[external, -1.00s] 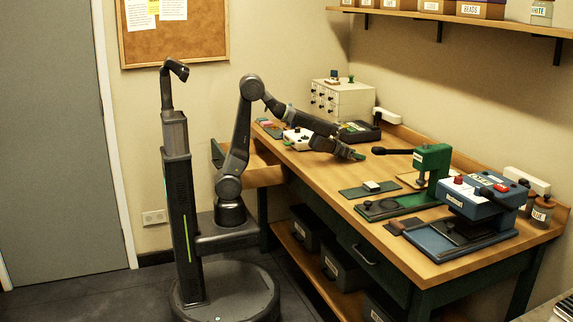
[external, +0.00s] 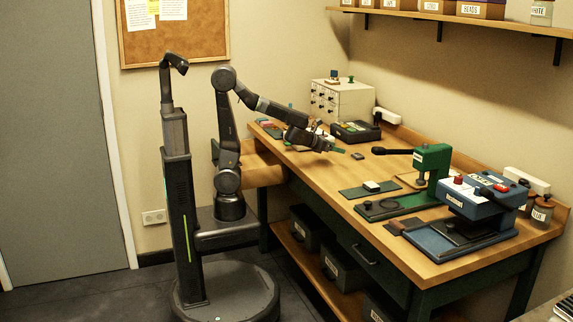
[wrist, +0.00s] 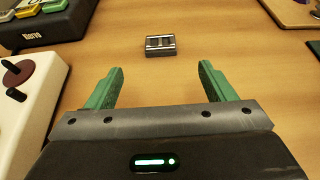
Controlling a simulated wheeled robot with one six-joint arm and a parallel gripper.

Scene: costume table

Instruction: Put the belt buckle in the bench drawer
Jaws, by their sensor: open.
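The small grey metal piece that looks like the belt buckle (wrist: 160,46) lies flat on the bench top, ahead of my gripper in the wrist view. It shows as a small dark block (external: 357,155) in the external view. My gripper (wrist: 160,82) is open, with its green fingers spread and nothing between them. In the external view my gripper (external: 338,150) is just left of the buckle, apart from it. A wooden drawer (external: 262,172) sticks out from the bench's left end, partly hidden by my arm. Another drawer front with a handle (external: 365,254) is shut.
A green press (external: 428,165) and a blue press (external: 482,205) stand farther right. Bare wood surrounds the buckle.

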